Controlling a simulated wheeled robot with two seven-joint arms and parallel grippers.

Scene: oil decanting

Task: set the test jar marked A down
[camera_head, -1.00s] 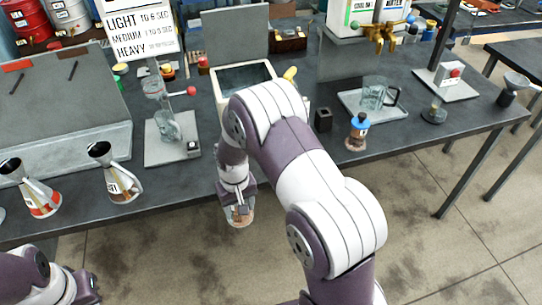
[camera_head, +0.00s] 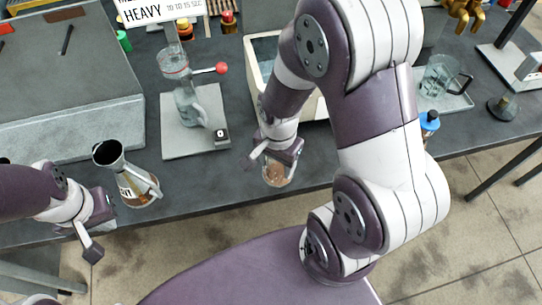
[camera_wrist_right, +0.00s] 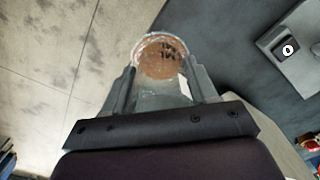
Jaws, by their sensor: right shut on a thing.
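My right gripper (camera_head: 275,168) is shut on a clear glass jar (camera_head: 277,178) with brownish contents. The jar appears by the table's front edge, and I cannot tell how high it hangs. In the right wrist view the jar (camera_wrist_right: 161,60) sits between the two fingers (camera_wrist_right: 160,85), with dark marks showing; I cannot read them as an A. The floor shows to one side of it and the table to the other. My left gripper (camera_head: 98,228) is open and empty, just in front of the table, near a metal jug.
The dark table (camera_head: 235,172) has bare room around the grey stand plate (camera_head: 204,138). A metal jug (camera_head: 127,178) stands at left. A white-rimmed basin (camera_head: 257,70) is behind my right arm. A glass mug (camera_head: 438,75) and a blue-capped bottle (camera_head: 429,122) stand at right.

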